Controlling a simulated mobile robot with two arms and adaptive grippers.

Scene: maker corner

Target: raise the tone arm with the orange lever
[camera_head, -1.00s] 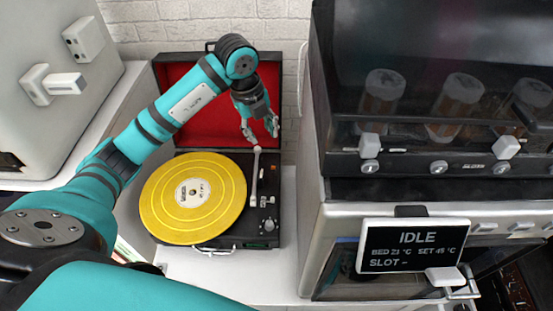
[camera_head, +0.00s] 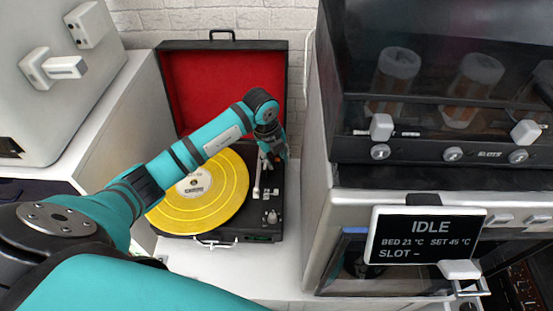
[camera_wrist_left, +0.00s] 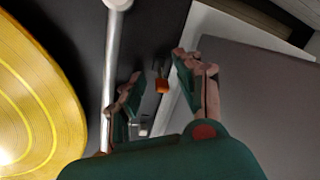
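The turntable (camera_head: 229,237) is an open black case with a red-lined lid and a yellow record (camera_head: 225,200). The silver tone arm (camera_head: 257,180) runs along the record's right side; in the left wrist view the tone arm (camera_wrist_left: 111,65) is a pale rod left of my fingers. The small orange lever (camera_wrist_left: 162,86) shows between my fingertips, apart from both; I cannot make it out surely in the head view. My left gripper (camera_head: 273,160) is open and empty over the right rear of the deck; its fingers (camera_wrist_left: 158,78) show in the wrist view. My right gripper is out of view.
The printer-like machine (camera_head: 325,240), with an IDLE screen (camera_head: 428,235), stands close on the right. A pale cabinet (camera_head: 60,110) with white handles stands on the left. The white counter (camera_head: 235,268) is clear in front of the turntable.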

